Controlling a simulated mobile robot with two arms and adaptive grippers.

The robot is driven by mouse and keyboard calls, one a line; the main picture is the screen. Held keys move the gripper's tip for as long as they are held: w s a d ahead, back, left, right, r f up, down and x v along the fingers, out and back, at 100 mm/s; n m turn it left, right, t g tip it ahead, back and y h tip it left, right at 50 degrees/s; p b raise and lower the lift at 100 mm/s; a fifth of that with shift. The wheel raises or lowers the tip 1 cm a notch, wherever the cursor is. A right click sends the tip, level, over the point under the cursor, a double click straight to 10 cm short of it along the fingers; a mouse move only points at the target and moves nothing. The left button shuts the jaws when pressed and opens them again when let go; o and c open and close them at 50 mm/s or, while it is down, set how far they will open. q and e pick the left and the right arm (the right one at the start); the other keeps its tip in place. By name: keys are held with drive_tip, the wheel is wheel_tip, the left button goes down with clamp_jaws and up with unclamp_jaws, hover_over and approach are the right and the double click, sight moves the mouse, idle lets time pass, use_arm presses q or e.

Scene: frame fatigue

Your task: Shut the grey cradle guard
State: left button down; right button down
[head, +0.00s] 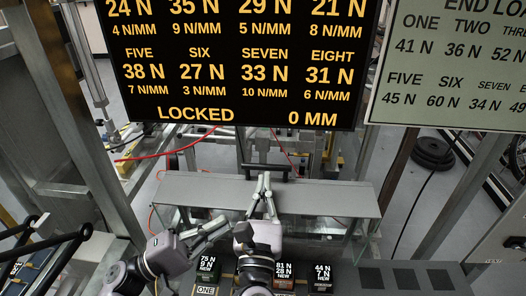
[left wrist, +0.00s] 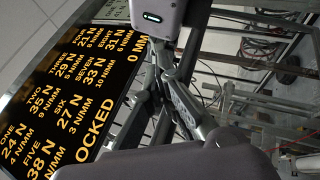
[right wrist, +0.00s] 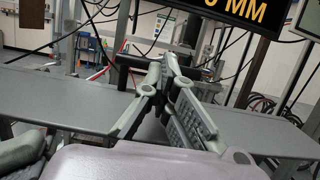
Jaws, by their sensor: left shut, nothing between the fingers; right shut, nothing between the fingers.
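The grey cradle guard (head: 335,197) is a long flat grey panel across the middle of the head view. A black handle (head: 266,167) stands at its far edge. The panel also fills the middle of the right wrist view (right wrist: 60,95). My right gripper (head: 265,178) is shut and empty, its fingers over the panel and their tips close to the handle; I cannot tell whether they touch. My left gripper (head: 215,226) is shut and empty, in front of the panel at its left side. In the left wrist view its fingers (left wrist: 168,75) are together.
A black display (head: 235,65) above the panel reads LOCKED and 0 MM. A pale green board (head: 450,75) hangs to its right. Labelled blocks (head: 321,276) stand at the front, partly hidden by my arms. Grey metal posts (head: 470,175) and frame bars surround the panel.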

use_arm(q)
wheel_tip(320, 180, up, 9)
drive_tip(key=a+m+g+h, duration=0.2)
drive_tip(key=m+g, duration=0.1)
drive_tip(key=m, duration=0.2)
use_arm(e)
drive_tip(key=shift+d, duration=0.1)
use_arm(q)
drive_tip(key=s+d+r+m+g+y, duration=0.2)
drive_tip(key=d+m+g+y, duration=0.8)
drive_tip(key=d, duration=0.8)
drive_tip(key=w+a+r+n+t+y, duration=0.5)
drive_tip(key=w+a+n+t+y, duration=0.3)
drive_tip(key=w+y, duration=0.4)
drive_tip(key=w+f+m+t, duration=0.1)
drive_tip(key=w+f, duration=0.4)
drive_tip(key=f, duration=0.3)
